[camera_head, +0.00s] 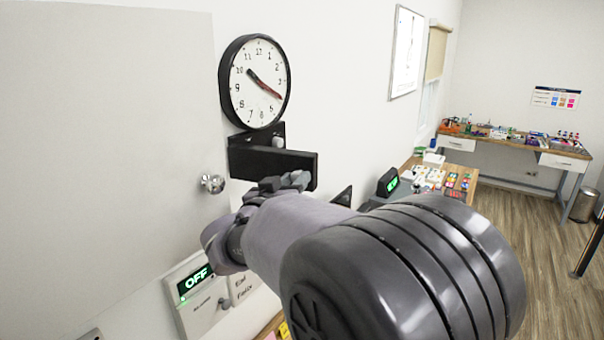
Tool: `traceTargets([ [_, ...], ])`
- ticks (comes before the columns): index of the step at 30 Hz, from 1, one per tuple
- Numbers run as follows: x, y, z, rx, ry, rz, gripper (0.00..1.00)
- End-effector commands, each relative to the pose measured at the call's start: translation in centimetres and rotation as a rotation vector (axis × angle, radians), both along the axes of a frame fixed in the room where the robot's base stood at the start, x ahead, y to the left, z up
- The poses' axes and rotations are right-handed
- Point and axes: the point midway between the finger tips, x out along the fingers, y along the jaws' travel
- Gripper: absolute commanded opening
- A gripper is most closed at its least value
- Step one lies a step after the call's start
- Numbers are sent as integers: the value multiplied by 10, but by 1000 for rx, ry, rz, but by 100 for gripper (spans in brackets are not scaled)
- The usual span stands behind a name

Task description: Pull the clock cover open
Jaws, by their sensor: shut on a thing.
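A round wall clock (258,85) with a black rim and white face hangs on the white wall, upper left of centre. Just below it is a black panel (262,162), which I take as the clock cover. It stands out in front of a dark plate (265,133) on the wall, with a small grey knob (279,142) showing between them. My gripper (286,181) is at the panel's lower edge, shut on it. My arm comes up from the lower right, and the exact contact of the fingers is partly hidden.
A door knob (212,183) is left of the panel. A wall box with a green OFF display (196,281) is below left, partly behind my arm. A cluttered bench (440,170) is to the right, with another bench (520,146) farther back. Open wooden floor (530,215) lies at right.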

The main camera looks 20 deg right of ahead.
Motion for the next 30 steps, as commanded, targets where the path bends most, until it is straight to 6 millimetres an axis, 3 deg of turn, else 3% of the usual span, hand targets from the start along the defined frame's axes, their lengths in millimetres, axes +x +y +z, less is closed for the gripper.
traceTargets([
  [17, -2, 6, 4, -4, -9, -23, 0],
  [18, -2, 6, 4, -4, -9, -23, 36],
  [21, -2, 5, 3, -3, -7, -23, 52],
  [30, -2, 5, 3, -1, -5, -24, 52],
])
